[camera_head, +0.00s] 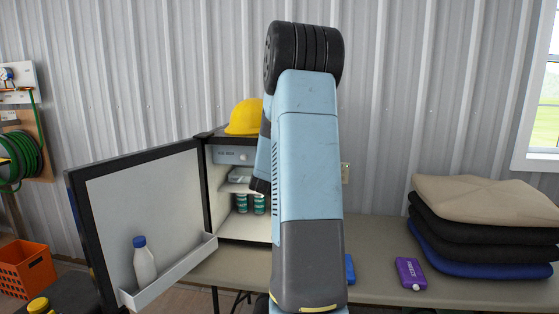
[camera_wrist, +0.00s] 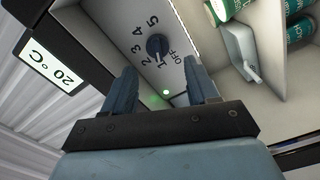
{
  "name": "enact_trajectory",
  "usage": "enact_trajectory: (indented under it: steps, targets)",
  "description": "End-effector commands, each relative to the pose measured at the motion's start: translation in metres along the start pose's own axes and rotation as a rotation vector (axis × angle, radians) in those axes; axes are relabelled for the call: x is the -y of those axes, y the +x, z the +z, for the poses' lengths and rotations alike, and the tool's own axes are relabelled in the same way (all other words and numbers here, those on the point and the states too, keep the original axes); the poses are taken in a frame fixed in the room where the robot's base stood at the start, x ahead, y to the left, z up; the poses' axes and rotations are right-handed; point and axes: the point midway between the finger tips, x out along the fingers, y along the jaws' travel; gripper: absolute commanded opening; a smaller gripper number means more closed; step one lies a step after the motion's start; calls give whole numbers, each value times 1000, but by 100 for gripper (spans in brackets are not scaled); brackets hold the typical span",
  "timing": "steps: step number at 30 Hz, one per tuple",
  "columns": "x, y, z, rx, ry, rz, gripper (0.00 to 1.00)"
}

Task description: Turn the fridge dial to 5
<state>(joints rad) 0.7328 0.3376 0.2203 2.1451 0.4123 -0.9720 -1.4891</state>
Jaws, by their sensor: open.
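The fridge dial (camera_wrist: 157,46) is a small dark blue knob on a pale panel in the wrist view. OFF and the numbers 1 to 5 are printed around it. Its pointer seems to lie near 1, but it is too small to be sure. My gripper (camera_wrist: 160,67) is open, its two blue fingers apart on either side of the picture's middle, with the dial just beyond the gap between their tips. Nothing is between the fingers. In the head view the fridge (camera_head: 212,190) stands open on the table, and my arm hides part of it and the gripper.
The open fridge door (camera_head: 140,195) swings out left, with a white bottle (camera_head: 144,262) on its shelf. A yellow hard hat (camera_head: 244,117) sits on top. A display reads 20 °C (camera_wrist: 55,65). Green cans (camera_head: 242,203) stand inside. Folded cloths (camera_head: 485,240) and a purple box (camera_head: 410,273) lie right.

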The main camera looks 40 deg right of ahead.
Motion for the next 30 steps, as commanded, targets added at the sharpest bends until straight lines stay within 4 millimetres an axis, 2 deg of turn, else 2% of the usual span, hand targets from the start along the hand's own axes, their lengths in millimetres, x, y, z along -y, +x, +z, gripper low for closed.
enact_trajectory:
  steps: [3,9,21,23,30]
  targets:
    - [0,20,1,2,2,0,58]
    - [0,40,1,1,1,0,58]
    - [0,46,1,1,1,-1,58]
    - [0,46,1,1,1,-1,54]
    - [0,46,1,1,1,0,31]
